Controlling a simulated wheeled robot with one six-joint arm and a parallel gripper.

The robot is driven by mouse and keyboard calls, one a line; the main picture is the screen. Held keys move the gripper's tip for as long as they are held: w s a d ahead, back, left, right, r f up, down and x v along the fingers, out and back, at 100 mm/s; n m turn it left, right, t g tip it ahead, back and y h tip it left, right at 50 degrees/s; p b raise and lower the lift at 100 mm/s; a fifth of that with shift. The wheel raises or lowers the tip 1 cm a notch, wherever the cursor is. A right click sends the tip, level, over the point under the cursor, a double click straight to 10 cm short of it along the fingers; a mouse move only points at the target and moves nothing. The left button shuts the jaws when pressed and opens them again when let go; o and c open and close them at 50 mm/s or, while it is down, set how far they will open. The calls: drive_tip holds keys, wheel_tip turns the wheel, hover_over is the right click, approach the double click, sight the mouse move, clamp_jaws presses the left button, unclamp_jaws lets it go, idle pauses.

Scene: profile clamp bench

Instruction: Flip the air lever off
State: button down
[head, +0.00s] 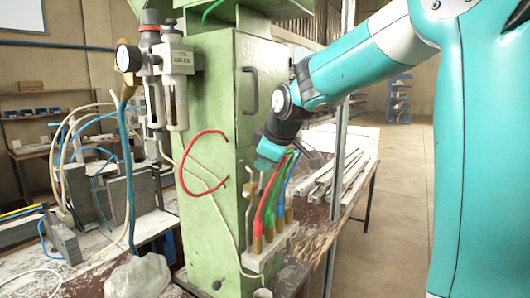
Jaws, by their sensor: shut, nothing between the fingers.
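A pale valve block (270,247) with brass fittings sits at the foot of the green cabinet (208,125). A thin grey bent rod (248,215) stands at the block's left end and may be the air lever; I cannot tell for sure, nor read its position. My gripper (264,166) points down just above the rod and the hoses. It is shut and empty. Its fingertips are small and partly lost against the hoses, so contact with the rod cannot be made out.
Red (259,205), green and blue hoses rise from the brass fittings close to my gripper. A looped red hose (183,165) sticks out of the cabinet. A gauge with filter bowls (175,90) hangs at the cabinet's left. White profiles (335,178) lie on the bench behind.

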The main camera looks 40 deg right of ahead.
drive_tip(key=shift+w+d+f+p, duration=0.1)
drive_tip(key=shift+w+d+p, duration=0.25)
drive_tip(key=shift+w+d, duration=0.4)
